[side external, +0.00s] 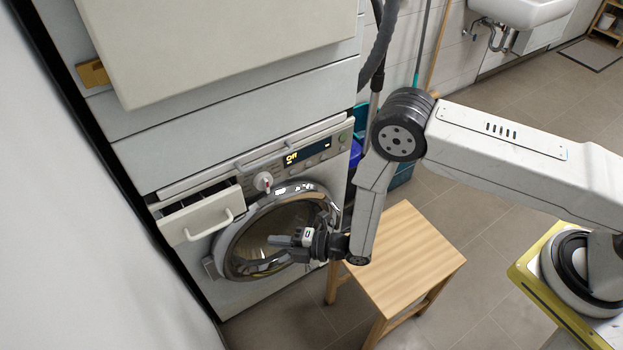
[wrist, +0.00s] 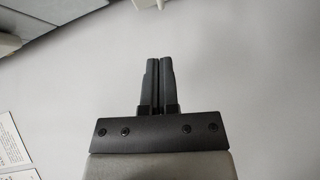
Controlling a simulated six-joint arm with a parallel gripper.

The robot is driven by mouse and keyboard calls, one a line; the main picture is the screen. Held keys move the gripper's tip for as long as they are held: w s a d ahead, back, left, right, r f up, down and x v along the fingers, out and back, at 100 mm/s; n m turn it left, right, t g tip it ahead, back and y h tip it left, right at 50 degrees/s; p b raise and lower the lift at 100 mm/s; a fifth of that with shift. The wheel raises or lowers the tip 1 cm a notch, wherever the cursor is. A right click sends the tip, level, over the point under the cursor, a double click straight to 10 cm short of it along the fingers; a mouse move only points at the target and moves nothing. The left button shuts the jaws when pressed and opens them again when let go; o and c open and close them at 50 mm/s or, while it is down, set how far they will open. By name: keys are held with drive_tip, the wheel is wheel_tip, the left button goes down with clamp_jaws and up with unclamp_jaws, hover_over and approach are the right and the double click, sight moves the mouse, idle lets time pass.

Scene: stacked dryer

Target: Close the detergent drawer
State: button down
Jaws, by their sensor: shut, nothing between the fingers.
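The detergent drawer (side external: 202,216) is pulled out at the upper left of the lower machine (side external: 335,143) in the side external view. Its pale front carries a bar handle (side external: 215,224), and its dark open interior shows behind the front. My gripper (side external: 270,240) is in front of the round door, right of and a little below the drawer front, and points left. It appears apart from the drawer. In the wrist view, my gripper's two dark fingers (wrist: 159,62) are together with nothing between them. A pale edged part at the upper left there cannot be identified for certain.
The round glass door (side external: 283,232) with a chrome ring sits below the control panel with its knob (side external: 263,181). A large pale panel (side external: 200,40) juts out above. A wooden stool (side external: 405,258) stands right of the machine. A pale wall (side external: 85,180) runs along the left.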

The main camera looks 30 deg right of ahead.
drive_tip(key=shift+s+d+r, duration=0.1)
drive_tip(key=shift+s+d, duration=0.15)
drive_tip(key=s+a+f+m+t+h, duration=0.2)
drive_tip(key=s+a+m+t+h, duration=0.1)
drive_tip(key=a+m+t+h, duration=0.1)
drive_tip(key=shift+a+t+h, duration=0.6)
drive_tip(key=shift+a+h, duration=0.35)
drive_tip(key=shift+h, duration=0.25)
drive_tip(key=shift+w+f, duration=0.1)
drive_tip(key=shift+w, duration=0.1)
drive_tip(key=w+d+x, duration=0.1)
drive_tip(key=d+x, duration=0.1)
drive_tip(key=x, duration=1)
drive_tip(key=shift+w+d, duration=0.15)
drive_tip(key=shift+d, duration=0.05)
